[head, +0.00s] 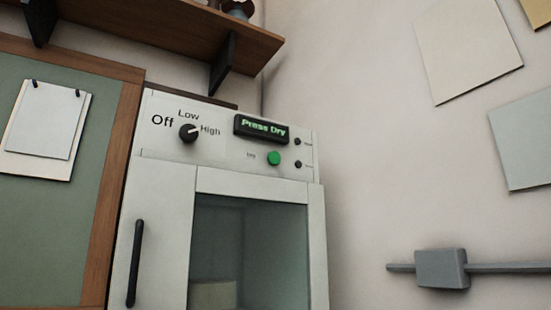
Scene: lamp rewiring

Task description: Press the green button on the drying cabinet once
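The drying cabinet (159,205) stands against the wall, left of the middle in the head view. Its green button (274,158) is on the upper front panel, below a dark display (261,129) that reads "Press Dry" in green letters. A black knob (188,133) left of the display has the labels Off, Low and High around it, and its white mark points toward High. Two small black knobs sit right of the button. The cabinet's glass door is shut. Neither of my grippers shows in this view.
A wooden shelf (170,33) on dark brackets juts out above the cabinet. A green board (52,215) with a wooden frame hangs at left. A grey box (442,268) on a rail is at the lower right. The space before the panel looks clear.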

